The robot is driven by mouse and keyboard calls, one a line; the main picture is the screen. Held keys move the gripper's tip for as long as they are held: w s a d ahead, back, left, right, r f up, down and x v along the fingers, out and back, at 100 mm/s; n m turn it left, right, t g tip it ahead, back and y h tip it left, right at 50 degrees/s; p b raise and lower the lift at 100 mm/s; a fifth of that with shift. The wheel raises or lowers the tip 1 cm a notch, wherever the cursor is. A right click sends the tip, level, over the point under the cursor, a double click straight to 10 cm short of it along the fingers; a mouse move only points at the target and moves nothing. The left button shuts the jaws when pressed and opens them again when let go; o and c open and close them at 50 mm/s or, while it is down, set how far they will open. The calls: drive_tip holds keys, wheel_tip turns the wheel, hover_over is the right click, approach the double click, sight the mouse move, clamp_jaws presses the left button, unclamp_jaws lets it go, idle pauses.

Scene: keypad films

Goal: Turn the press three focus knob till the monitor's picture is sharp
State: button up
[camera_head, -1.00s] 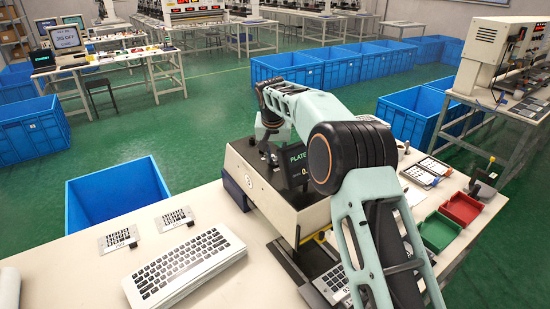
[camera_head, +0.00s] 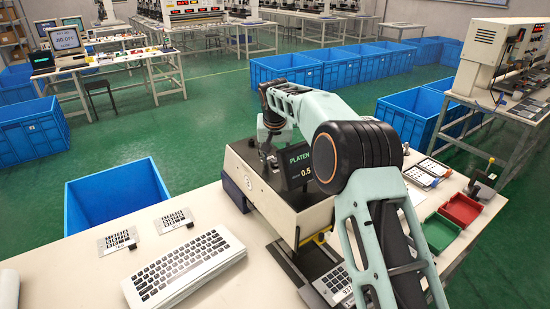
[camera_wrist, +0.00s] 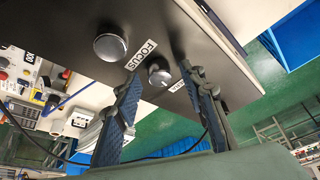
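In the wrist view, a dark panel carries a large silver knob (camera_wrist: 110,47) and a smaller silver knob (camera_wrist: 159,74). A white FOCUS label (camera_wrist: 141,55) lies between them; a second label past the smaller knob is too small to read. My gripper (camera_wrist: 163,77) is open, its fingertips on either side of the smaller knob; I cannot tell whether they touch it. In the head view, my arm reaches over a beige press (camera_head: 285,212) with a dark display (camera_head: 297,166) reading PLATEN and about 0.5. The fingers and knobs are hidden there. I cannot identify the focus monitor.
A white keyboard (camera_head: 186,268) and two patterned plates lie on the bench left of the press. A green tray (camera_head: 440,232) and a red tray (camera_head: 461,208) are at right. A blue bin (camera_head: 118,195) stands behind the bench.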

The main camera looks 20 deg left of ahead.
drive_tip(key=v, duration=1.2)
